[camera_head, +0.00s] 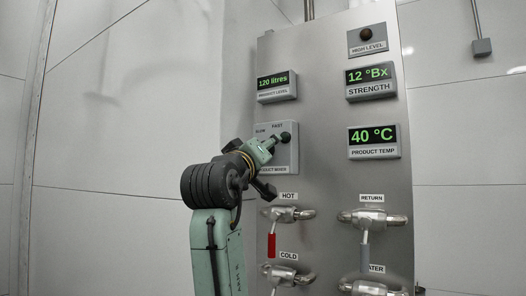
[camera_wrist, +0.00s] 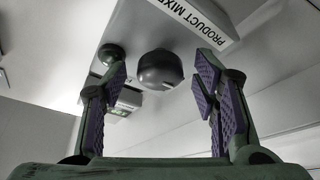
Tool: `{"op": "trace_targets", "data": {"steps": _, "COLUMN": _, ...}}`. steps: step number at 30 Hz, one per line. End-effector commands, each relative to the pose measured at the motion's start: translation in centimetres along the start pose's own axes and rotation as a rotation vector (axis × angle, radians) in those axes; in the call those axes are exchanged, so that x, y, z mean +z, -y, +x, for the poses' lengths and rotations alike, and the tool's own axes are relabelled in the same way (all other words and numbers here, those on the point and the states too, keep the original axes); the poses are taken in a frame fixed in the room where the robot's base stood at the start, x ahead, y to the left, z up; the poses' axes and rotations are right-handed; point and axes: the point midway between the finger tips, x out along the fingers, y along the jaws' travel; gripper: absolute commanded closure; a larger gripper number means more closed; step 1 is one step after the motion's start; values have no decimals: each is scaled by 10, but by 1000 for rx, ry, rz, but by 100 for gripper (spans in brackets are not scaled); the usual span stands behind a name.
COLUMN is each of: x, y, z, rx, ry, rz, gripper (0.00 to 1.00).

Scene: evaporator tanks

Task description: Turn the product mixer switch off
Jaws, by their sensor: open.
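The product mixer box (camera_head: 289,158) is a grey box on the steel panel, marked SLOW and FAST along its top. Its label is partly hidden behind my gripper in the head view. In the wrist view, a dark rounded knob (camera_wrist: 160,68) shows in the gap between the fingers, near the upside-down PRODUCT MIXER label (camera_wrist: 217,22). My gripper (camera_wrist: 162,78) is open, with purple pads on both sides of the knob and visible gaps between. In the head view, my gripper (camera_head: 262,152) is in front of the box. The knob's setting cannot be read.
The product level display (camera_head: 277,85) is above the box. Strength (camera_head: 371,80) and product temp (camera_head: 374,140) displays are to the right. The hot valve (camera_head: 288,214), with a red handle, and the return valve (camera_head: 372,218) protrude below. Open floor space is not visible.

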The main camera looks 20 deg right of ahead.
Motion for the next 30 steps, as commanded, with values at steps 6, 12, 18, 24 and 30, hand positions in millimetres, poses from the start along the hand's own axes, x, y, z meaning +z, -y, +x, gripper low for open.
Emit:
{"op": "trace_targets", "data": {"steps": 6, "x": 0, "y": 0, "z": -6, "rx": 0, "ry": -1, "rz": 1, "gripper": 46}}
{"op": "trace_targets", "data": {"steps": 12, "x": -1, "y": 0, "z": -40, "rx": 1, "ry": -4, "rz": 1, "gripper": 46}}
{"op": "trace_targets", "data": {"steps": 18, "x": -1, "y": 0, "z": -83, "rx": 0, "ry": -3, "rz": 2, "gripper": 46}}
{"op": "trace_targets", "data": {"steps": 24, "x": 0, "y": 0, "z": -112, "rx": 0, "ry": -2, "rz": 1, "gripper": 46}}
{"op": "trace_targets", "data": {"steps": 30, "x": 0, "y": 0, "z": -120, "rx": 0, "ry": 1, "rz": 0, "gripper": 46}}
